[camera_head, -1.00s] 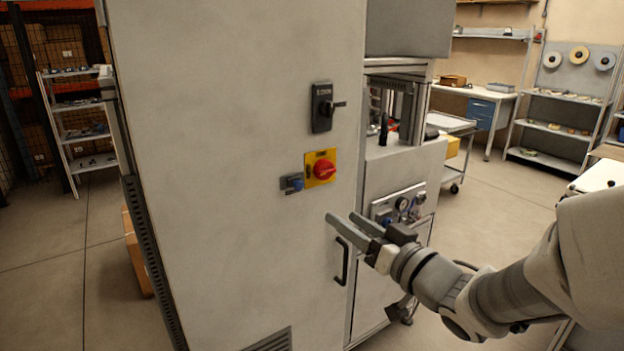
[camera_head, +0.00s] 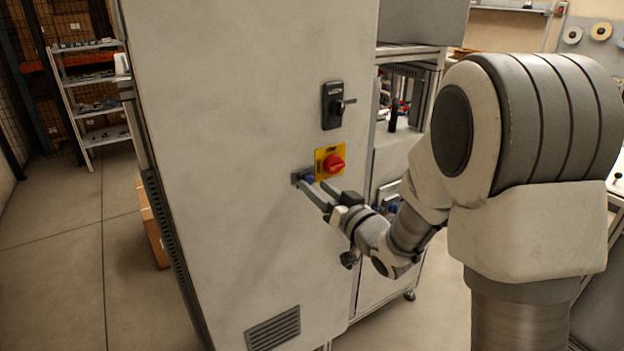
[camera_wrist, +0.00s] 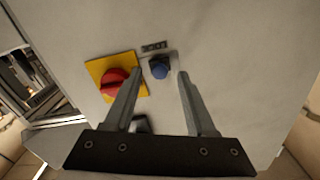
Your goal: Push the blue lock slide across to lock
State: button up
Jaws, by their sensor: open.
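The blue lock slide (camera_wrist: 159,69) is a small blue knob on a grey plate on the cabinet face, beside the red rotary switch (camera_wrist: 114,82) on its yellow plate. In the head view the blue slide (camera_head: 308,179) is partly covered by my fingers. My gripper (camera_head: 313,190) is open, its fingertips at the lock plate in that view. In the wrist view the two fingers of my gripper (camera_wrist: 160,72) stand apart with the blue knob between their tips in the picture. I cannot tell whether a finger touches it.
The tall grey cabinet (camera_head: 230,120) fills the middle. A black handle switch (camera_head: 333,106) sits above the red switch. A vent grille (camera_head: 272,328) is low on the face. A metal shelf (camera_head: 92,95) stands at the left, with open floor in front.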

aim_at(307, 178)
jog(key=shift+x, duration=1.45)
jog(key=shift+c, duration=0.3)
grip_shut()
